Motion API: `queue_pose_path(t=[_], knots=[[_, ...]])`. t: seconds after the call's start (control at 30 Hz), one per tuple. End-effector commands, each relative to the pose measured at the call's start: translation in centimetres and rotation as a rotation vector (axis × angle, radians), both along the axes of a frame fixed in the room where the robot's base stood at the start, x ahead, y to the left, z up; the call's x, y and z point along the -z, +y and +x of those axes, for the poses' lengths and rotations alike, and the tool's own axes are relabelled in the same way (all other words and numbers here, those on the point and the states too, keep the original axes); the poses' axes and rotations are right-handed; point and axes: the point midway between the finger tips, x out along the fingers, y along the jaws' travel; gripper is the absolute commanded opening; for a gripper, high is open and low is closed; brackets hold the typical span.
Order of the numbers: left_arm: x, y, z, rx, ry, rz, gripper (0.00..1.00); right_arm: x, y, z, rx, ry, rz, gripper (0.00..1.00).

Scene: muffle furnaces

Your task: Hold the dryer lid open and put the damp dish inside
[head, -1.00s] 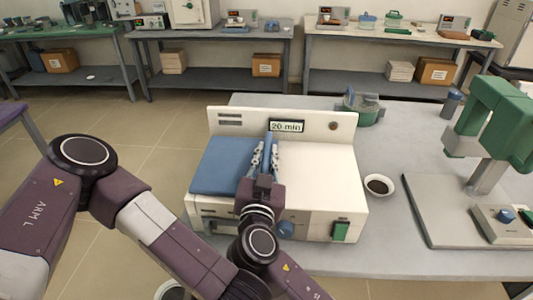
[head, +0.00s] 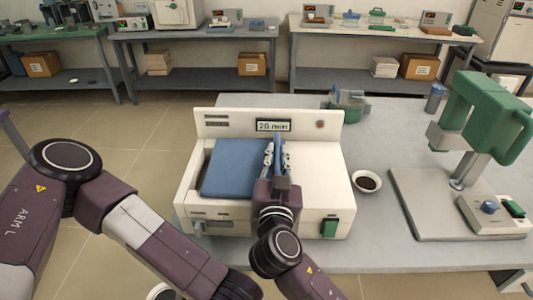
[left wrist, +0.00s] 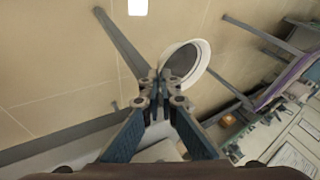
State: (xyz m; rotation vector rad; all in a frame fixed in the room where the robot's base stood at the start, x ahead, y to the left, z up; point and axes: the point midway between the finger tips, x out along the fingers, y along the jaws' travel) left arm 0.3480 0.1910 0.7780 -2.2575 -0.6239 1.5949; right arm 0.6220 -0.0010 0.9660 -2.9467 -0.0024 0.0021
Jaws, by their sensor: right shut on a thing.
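The white dryer (head: 310,190) stands on the grey bench, with a blue lid (head: 235,168) over its left part. A narrow recess shows along the lid's left side. My right gripper (head: 277,145) is shut at the lid's right edge; a blue upright part, apparently its handle, shows between the fingers. My left gripper (left wrist: 160,80) is low in front of the bench, outside the head view. It is shut on the rim of the damp dish (left wrist: 190,58), white-rimmed with a grey inside. Part of this dish (head: 160,291) shows at the head view's bottom edge.
Another white bowl with dark contents (head: 367,181) stands just right of the dryer. A green press-like device (head: 485,120) on a grey base stands farther right. A green-based container (head: 347,103) is behind the dryer. Clear bench lies between them.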

Motion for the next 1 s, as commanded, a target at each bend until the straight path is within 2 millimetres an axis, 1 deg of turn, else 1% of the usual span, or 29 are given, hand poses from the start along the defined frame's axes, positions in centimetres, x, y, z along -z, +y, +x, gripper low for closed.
queue_pose_path(t=[0.03,0.1,1.0], knots=[[-0.1,0.0,0.0,0.0,0.0,0.0,0.0,0.0,-0.7,0.1,0.006,0.001,-0.002,0.0],[-0.1,0.0,0.0,0.0,0.0,0.0,0.0,0.1,-1.3,0.1,0.007,0.001,-0.002,0.0],[-0.7,0.0,0.0,0.0,0.0,0.0,0.0,0.0,-8.6,0.1,0.008,0.001,-0.003,0.0]])
